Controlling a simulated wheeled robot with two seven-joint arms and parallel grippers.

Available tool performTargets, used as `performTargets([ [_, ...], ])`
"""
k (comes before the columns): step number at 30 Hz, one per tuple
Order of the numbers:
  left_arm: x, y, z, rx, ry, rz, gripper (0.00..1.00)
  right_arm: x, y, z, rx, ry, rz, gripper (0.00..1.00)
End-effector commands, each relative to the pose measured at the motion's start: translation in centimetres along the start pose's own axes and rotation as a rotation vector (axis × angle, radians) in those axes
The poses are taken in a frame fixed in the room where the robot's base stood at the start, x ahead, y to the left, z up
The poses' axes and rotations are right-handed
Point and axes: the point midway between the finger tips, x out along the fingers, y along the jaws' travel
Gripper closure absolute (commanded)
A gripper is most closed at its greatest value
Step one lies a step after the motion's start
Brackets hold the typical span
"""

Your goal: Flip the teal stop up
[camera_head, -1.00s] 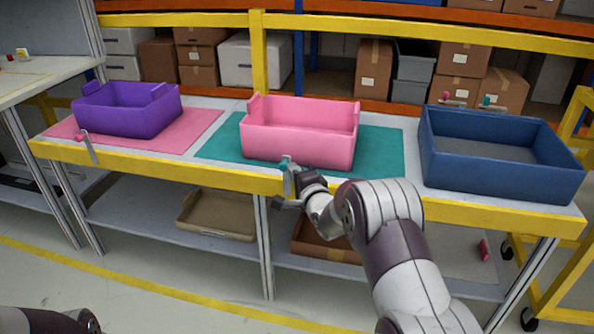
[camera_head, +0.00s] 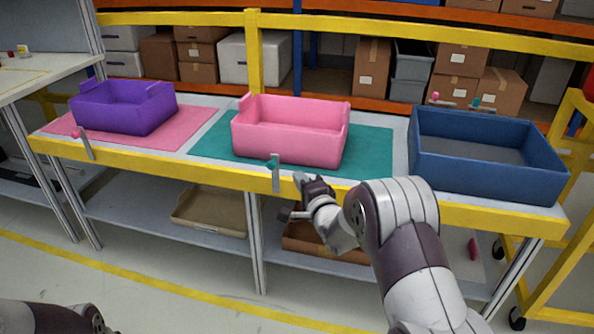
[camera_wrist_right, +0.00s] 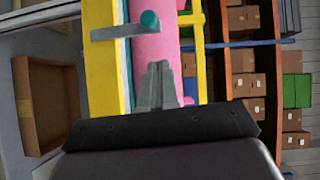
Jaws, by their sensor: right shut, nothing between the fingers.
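The teal stop (camera_head: 272,164) is on the yellow front edge of the table, in front of the pink bin. Its grey metal plate (camera_head: 276,180) stands upright, with the teal knob at the top. The right wrist view also shows the knob (camera_wrist_right: 149,20) and plate (camera_wrist_right: 112,33), ahead of the fingers. My right gripper (camera_head: 300,184) is just right of the plate, apart from it. Its fingers (camera_wrist_right: 157,78) are shut and empty. My left gripper is out of view.
The pink bin (camera_head: 290,142) sits on the teal mat (camera_head: 375,152) behind the stop. A purple bin (camera_head: 124,114) is at left and a blue bin (camera_head: 485,175) at right. A pink-knobbed stop (camera_head: 87,145) stands on the front edge at left.

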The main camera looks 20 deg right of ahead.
Motion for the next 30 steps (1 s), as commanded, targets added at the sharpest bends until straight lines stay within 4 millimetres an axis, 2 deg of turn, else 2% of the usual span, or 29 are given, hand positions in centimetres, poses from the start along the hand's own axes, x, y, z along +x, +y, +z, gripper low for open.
performTargets([
  [3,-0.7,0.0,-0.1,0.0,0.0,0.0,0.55,-2.4,-0.3,-0.1,0.001,0.002,0.001,1.0],
  [9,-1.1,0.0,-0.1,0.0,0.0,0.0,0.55,-4.8,-0.3,-0.1,0.001,0.002,0.0,1.0],
  [26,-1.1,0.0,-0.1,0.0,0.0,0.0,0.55,-5.2,-0.2,-0.1,-0.014,0.002,0.001,1.0],
  [28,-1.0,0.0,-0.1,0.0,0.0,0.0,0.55,-5.2,0.6,-0.1,-0.103,0.003,0.039,1.0],
  [29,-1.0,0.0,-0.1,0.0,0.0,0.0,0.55,-5.4,1.7,-0.3,-0.171,0.005,0.093,1.0],
  [30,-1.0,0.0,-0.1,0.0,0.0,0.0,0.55,-6.2,4.3,-0.4,-0.283,-0.002,0.208,1.0],
])
